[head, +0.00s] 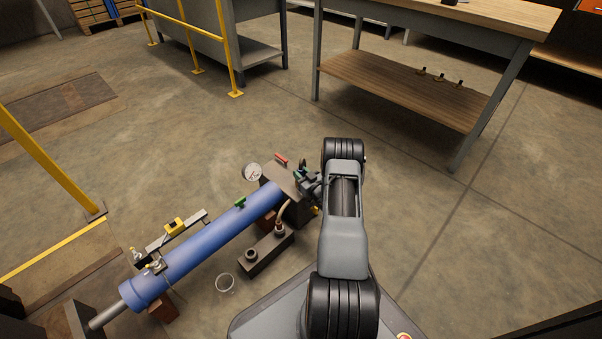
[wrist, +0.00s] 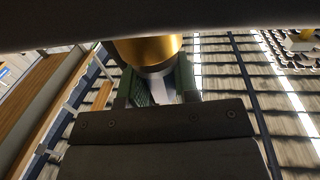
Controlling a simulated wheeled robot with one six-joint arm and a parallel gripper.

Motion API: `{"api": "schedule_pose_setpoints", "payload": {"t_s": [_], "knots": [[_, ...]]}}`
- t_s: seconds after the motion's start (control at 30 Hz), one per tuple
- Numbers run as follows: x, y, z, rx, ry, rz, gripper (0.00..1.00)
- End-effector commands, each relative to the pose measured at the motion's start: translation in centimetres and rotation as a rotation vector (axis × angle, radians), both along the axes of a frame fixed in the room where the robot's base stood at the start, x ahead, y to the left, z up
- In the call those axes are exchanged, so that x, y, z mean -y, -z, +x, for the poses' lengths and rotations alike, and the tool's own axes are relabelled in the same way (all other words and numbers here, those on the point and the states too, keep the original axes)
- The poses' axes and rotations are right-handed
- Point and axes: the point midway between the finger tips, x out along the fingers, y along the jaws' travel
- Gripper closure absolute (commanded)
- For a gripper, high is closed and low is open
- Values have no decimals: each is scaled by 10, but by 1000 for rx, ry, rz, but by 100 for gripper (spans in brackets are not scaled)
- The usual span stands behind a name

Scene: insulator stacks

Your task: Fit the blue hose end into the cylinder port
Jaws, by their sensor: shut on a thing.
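The blue cylinder (head: 205,245) lies slantwise on supports at the lower left of the head view. A small fitting (head: 153,266) sits on top near its left end, and a green piece (head: 240,202) sits nearer its right end. I cannot tell which is the port. My gripper (head: 301,174) is beyond the cylinder's right end, by a dark block (head: 284,177). In the wrist view my gripper (wrist: 160,84) has green fingers shut on a brass-coloured fitting (wrist: 148,48) with a grey lower part. No blue shows on it, so I cannot tell whether it is the hose end.
A round gauge (head: 252,172) and red handle (head: 281,160) stand by the block. A dark manifold (head: 262,254) with a tan hose (head: 284,215) lies in front. The workbench (head: 400,85) is behind, with clear floor at right.

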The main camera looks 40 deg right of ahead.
Motion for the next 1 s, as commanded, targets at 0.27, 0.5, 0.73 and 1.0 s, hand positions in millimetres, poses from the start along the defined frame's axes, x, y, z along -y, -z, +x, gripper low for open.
{"api": "schedule_pose_setpoints", "payload": {"t_s": [0.27,0.5,0.73,1.0], "knots": [[0,3,0,1,0,-1,63],[0,3,0,0,0,0,41],[0,4,-1,-1,0,0,41],[1,1,-33,-4,4,4,41]]}}
